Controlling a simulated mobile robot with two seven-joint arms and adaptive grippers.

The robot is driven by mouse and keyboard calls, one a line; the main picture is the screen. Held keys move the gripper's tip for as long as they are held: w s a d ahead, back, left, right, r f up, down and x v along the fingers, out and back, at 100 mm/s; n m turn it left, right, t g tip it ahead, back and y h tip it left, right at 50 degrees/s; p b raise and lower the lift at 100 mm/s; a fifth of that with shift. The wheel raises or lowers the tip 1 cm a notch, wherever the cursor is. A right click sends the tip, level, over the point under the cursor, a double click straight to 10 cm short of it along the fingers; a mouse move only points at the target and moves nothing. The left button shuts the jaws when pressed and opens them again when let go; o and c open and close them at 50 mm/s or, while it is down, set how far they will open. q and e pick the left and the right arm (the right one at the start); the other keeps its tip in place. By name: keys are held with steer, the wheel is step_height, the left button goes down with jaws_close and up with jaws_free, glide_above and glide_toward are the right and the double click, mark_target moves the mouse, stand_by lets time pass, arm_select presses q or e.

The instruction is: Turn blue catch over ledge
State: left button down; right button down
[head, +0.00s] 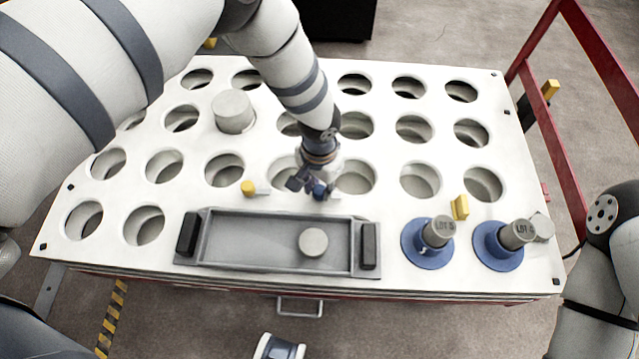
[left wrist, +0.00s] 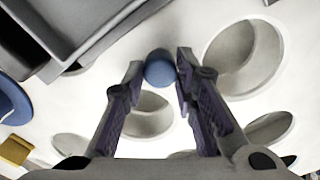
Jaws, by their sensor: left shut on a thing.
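My left gripper (head: 309,186) is low over the white table, just behind the grey tray. It is shut on the blue catch (head: 320,191), which shows as a small blue knob. In the left wrist view the round blue end of the catch (left wrist: 159,68) sits between the fingertips (left wrist: 160,72) of my left gripper. The fingers hide most of the catch, and I cannot tell a ledge apart beside it. My right arm is at the right edge, and its gripper is out of view.
The white table (head: 390,222) has rows of round holes. The grey tray (head: 260,242) holds one grey disc (head: 313,242). Two blue-flanged cylinders (head: 428,246) (head: 497,247) stand at the right. Yellow catches (head: 248,188) (head: 460,207) lie either side. A grey cylinder (head: 233,110) stands at the back left.

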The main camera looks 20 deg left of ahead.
arm_select(q)
steer(key=m, duration=0.4)
steer(key=m+b, duration=0.1)
steer(key=m, duration=0.3)
steer(key=shift+m, duration=0.4)
steer(key=m, duration=0.4)
steer(key=shift+a+m+b, duration=0.1)
steer(key=shift+m+b, duration=0.35)
steer(key=shift+m, duration=2.05)
arm_select(e)
steer(key=shift+x, duration=1)
arm_select(q)
steer(key=c, duration=1.3)
jaws_free()
